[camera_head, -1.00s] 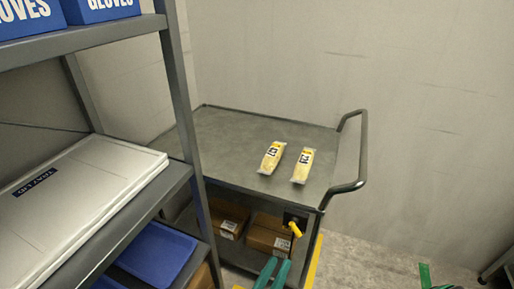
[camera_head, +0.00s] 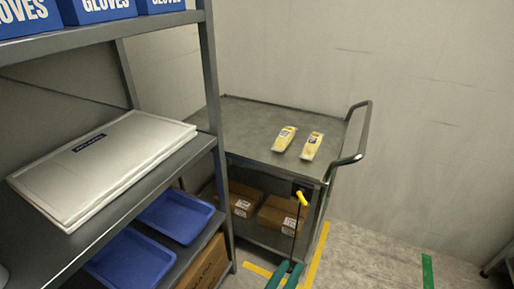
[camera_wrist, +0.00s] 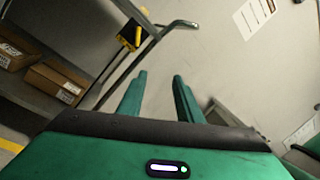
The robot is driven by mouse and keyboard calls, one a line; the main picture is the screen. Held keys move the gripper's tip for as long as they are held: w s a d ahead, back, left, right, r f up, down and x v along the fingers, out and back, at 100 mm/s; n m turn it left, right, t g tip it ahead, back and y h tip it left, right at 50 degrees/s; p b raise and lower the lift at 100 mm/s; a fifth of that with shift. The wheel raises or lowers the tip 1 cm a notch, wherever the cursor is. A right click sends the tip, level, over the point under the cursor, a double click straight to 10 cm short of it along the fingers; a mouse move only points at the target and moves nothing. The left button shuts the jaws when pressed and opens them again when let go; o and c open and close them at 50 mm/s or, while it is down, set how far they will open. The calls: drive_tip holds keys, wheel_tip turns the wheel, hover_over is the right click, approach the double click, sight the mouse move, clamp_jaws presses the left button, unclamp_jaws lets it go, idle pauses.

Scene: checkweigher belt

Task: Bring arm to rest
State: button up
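My gripper (camera_wrist: 155,100) shows in the wrist view with its two green fingers apart and nothing between them. In the head view the green fingertips (camera_head: 285,275) show at the bottom edge, in front of the trolley. The gripper touches nothing that I can see. The rest of my arm is out of the head view.
A grey shelf rack (camera_head: 212,90) with blue trays (camera_head: 176,214) stands close on the left. The floor at right is clear (camera_head: 390,250).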

drive_tip(key=w+d+r+m+g+y, duration=0.1)
drive_tip(key=d+r+m+g, duration=0.5)
drive_tip(key=d+m+g, duration=0.5)
drive_tip(key=w+d+r+m+g+y, duration=0.1)
drive_tip(key=d+r+m+g, duration=0.65)
drive_tip(key=m, duration=0.65)
drive_tip(key=s+d+r+m+t+y, duration=0.2)
drive_tip(key=s+d+r+m+y, duration=0.7)
drive_tip(key=m, duration=0.8)
drive_tip(key=shift+s+d+r+m, duration=0.3)
drive_tip(key=shift+s+d+r, duration=1.3)
drive_tip(key=shift+d, duration=0.75)
drive_tip(key=shift+f, duration=0.15)
